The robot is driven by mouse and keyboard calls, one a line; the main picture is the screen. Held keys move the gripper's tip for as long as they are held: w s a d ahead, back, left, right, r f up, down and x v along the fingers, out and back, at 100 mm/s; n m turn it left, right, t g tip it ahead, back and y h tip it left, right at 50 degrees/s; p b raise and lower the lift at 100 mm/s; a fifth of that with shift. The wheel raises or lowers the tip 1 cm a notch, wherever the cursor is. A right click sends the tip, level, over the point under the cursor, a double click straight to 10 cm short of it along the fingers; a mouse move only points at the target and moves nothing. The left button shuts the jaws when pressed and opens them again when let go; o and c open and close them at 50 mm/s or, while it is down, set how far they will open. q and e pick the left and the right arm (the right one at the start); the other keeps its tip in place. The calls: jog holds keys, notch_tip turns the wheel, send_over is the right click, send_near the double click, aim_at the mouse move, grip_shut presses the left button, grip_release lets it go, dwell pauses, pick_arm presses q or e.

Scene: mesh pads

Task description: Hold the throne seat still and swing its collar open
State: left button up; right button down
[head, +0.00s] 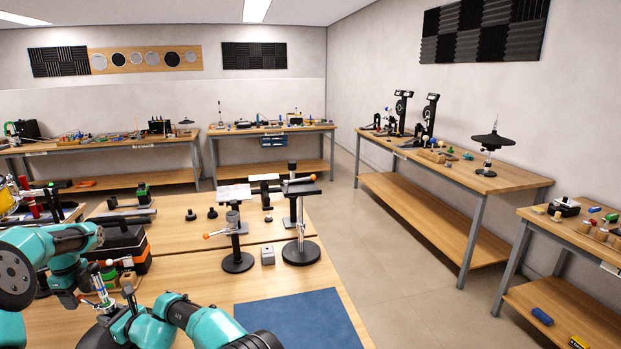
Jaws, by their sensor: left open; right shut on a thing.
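The throne seat looks like the dark round pad (92,339) low on the left, partly hidden by my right wrist. A short bright metal post (102,288) stands just above it. The collar is too small and covered to make out its parts. My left gripper (88,300) comes in from the left and is open beside the post. My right gripper (122,309) reaches in from the right and is shut at the seat's post area; its fingertips are small, and the exact grip point is hard to see.
A blue mat (300,322) lies clear on the bench at right. Black stands (300,250) and (238,260) and a grey block (268,255) stand behind it. A black and orange case (122,246) is close behind the grippers. Side benches are farther off.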

jog(key=shift+f, duration=0.55)
pick_arm(q)
notch_tip(320, 180, up, 12)
pick_arm(e)
jog(key=shift+s, duration=0.1)
jog(key=c, duration=0.7)
grip_release()
jog(key=shift+r, duration=0.4)
jog(key=shift+o, duration=0.2)
jog(key=shift+f, duration=0.15)
jog(key=shift+v, duration=6)
